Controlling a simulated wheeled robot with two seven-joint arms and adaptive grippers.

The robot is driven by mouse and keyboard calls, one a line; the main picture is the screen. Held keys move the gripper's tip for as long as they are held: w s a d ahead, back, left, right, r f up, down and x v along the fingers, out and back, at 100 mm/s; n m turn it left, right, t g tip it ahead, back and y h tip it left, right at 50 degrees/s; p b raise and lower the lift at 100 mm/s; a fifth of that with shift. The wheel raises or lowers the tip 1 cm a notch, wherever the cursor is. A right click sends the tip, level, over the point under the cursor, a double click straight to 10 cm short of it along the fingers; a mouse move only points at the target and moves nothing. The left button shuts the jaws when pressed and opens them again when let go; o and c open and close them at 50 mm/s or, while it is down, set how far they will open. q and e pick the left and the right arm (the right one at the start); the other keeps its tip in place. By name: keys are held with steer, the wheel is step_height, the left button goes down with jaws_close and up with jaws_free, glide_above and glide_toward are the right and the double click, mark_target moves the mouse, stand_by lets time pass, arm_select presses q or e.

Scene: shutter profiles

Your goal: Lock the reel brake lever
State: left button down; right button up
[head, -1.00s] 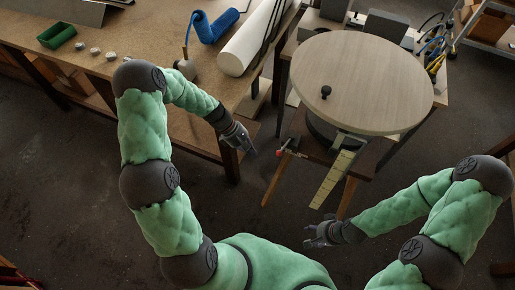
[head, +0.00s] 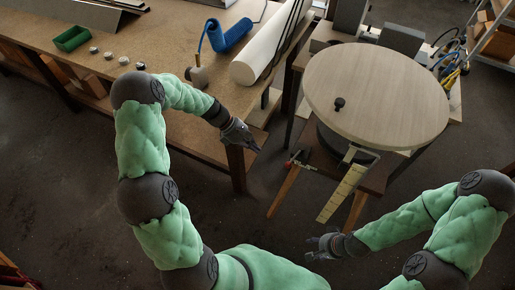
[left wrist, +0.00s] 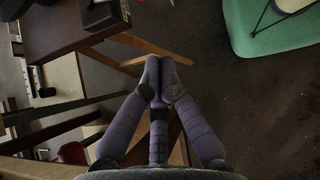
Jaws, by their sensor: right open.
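The reel is a round pale wooden disc (head: 385,90) with a black knob (head: 339,103), on a dark wooden stand. A small lever-like part with red on it (head: 291,162) sticks out at the stand's left front corner; I take it for the brake lever, but it is too small to read its position. My left gripper (head: 255,146) is left of it, apart from it. In the left wrist view its fingertips (left wrist: 159,65) are together with nothing seen between them. My right gripper (head: 318,247) is open and empty, low in front of the stand.
A yellowish slatted strip (head: 342,194) hangs off the stand's front, between my grippers. The workbench (head: 170,50) at left carries a white roll (head: 265,55), a blue roll (head: 231,36) and a green tray (head: 72,38). Its corner leg is close beneath my left gripper.

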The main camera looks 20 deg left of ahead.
mark_target(295, 156)
arm_select(q)
steer(key=w+d+f+b, duration=0.1)
steer(key=d+f+b, duration=0.2)
steer(key=d, duration=0.6)
step_height(295, 156, down, 3)
steer(key=shift+r, duration=0.15)
arm_select(e)
step_height(295, 156, down, 4)
steer(key=shift+r, duration=0.2)
